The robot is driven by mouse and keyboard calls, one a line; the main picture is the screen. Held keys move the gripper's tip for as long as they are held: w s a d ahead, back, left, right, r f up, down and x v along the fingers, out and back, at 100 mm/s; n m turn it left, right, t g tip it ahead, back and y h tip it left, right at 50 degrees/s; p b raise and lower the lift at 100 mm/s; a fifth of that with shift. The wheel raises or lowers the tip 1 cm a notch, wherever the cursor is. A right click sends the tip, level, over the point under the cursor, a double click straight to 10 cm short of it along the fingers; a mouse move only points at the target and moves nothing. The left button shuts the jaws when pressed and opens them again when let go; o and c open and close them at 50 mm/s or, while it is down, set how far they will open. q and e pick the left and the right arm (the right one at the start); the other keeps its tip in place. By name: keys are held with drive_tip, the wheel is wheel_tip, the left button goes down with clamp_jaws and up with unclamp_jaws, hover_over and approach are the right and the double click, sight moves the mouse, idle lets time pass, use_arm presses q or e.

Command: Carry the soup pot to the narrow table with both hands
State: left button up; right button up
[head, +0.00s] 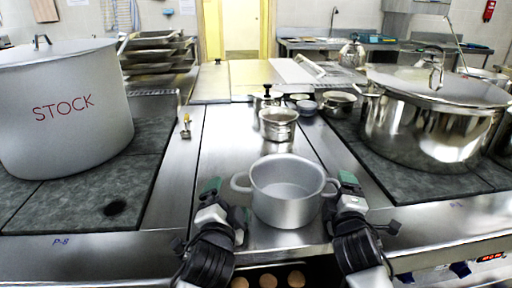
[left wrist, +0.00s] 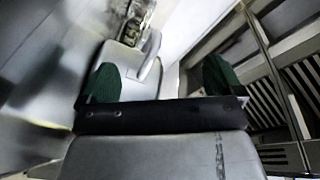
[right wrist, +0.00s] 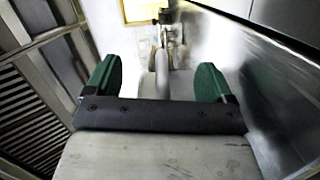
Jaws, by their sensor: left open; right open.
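The soup pot (head: 287,205) is a plain grey, open pot with two side handles. It stands upright and looks empty, on the steel counter (head: 225,150) at its front edge. My left gripper (head: 226,192) is open beside the left handle. In the left wrist view the pot (left wrist: 118,62) and its handle (left wrist: 152,55) show beyond the green fingers. My right gripper (head: 345,187) is open beside the right handle. In the right wrist view that handle (right wrist: 161,62) stands up between the open fingers. I cannot tell which surface is the narrow table.
A large STOCK pot (head: 65,115) stands on the left hob, a lidded steel pot (head: 430,125) on the right hob. Small steel pots (head: 278,124) stand behind the soup pot. Round brown items (head: 268,281) lie below the counter edge. A far counter (head: 340,44) stands at the back.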

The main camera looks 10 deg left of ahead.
drive_tip(key=s, duration=1)
drive_tip(key=shift+d, duration=0.3)
